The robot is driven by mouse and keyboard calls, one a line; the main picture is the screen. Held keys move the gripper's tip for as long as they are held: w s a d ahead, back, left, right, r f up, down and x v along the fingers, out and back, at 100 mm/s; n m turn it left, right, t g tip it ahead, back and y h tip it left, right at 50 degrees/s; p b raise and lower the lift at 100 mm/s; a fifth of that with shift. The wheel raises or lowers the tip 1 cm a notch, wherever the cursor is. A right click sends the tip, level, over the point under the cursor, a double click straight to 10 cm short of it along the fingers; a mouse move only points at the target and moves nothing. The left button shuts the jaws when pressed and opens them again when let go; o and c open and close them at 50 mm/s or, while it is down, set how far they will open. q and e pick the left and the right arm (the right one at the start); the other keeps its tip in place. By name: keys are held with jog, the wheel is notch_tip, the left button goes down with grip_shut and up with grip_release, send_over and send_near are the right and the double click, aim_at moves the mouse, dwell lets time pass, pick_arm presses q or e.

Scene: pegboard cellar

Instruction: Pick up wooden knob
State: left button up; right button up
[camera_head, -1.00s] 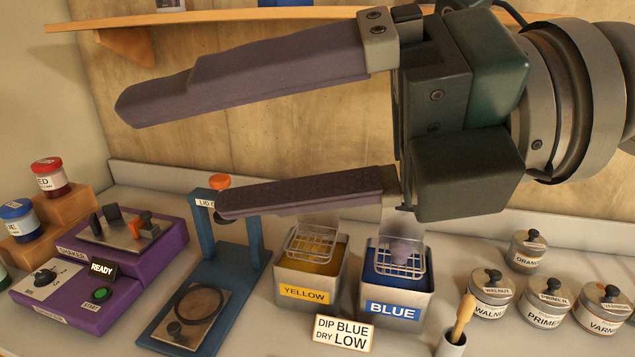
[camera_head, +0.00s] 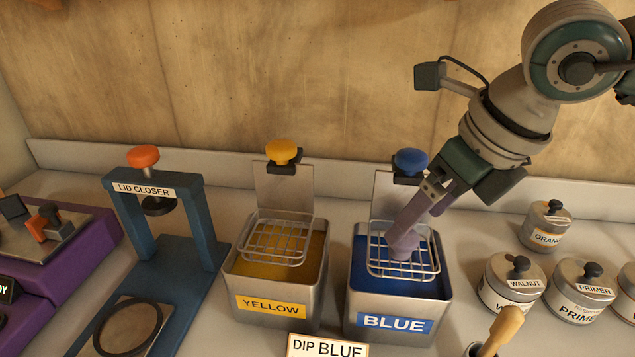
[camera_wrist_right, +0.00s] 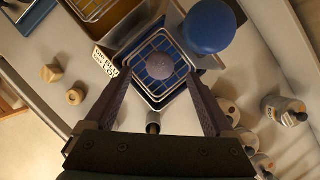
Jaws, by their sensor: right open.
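A rounded purplish-grey knob (camera_wrist_right: 159,66), apparently the wooden knob, sits in the wire basket (camera_wrist_right: 146,90) at the blue tank. In the head view the purple fingers of my right gripper (camera_head: 405,243) reach down at the basket (camera_head: 432,265) and largely hide the knob. In the right wrist view the right gripper (camera_wrist_right: 159,80) is open. Its fingers stand apart on either side of the knob; contact cannot be told. The blue tank (camera_head: 397,323) holds blue liquid below the basket. My left gripper is not in view.
The yellow tank (camera_head: 270,306) with its basket stands left, beside the blue lid closer (camera_head: 190,180). A blue ball handle (camera_head: 411,161) rises behind the blue tank. Labelled tins (camera_head: 512,284) and a wooden-handled tool (camera_head: 503,330) are at right. Pale wooden pieces (camera_wrist_right: 74,97) lie on the counter.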

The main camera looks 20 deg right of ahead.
aim_at(407, 237)
jog(key=x, duration=0.4)
jog(key=shift+f, duration=0.2)
grip_shut()
dwell(0.5)
jog(key=shift+r, duration=0.15)
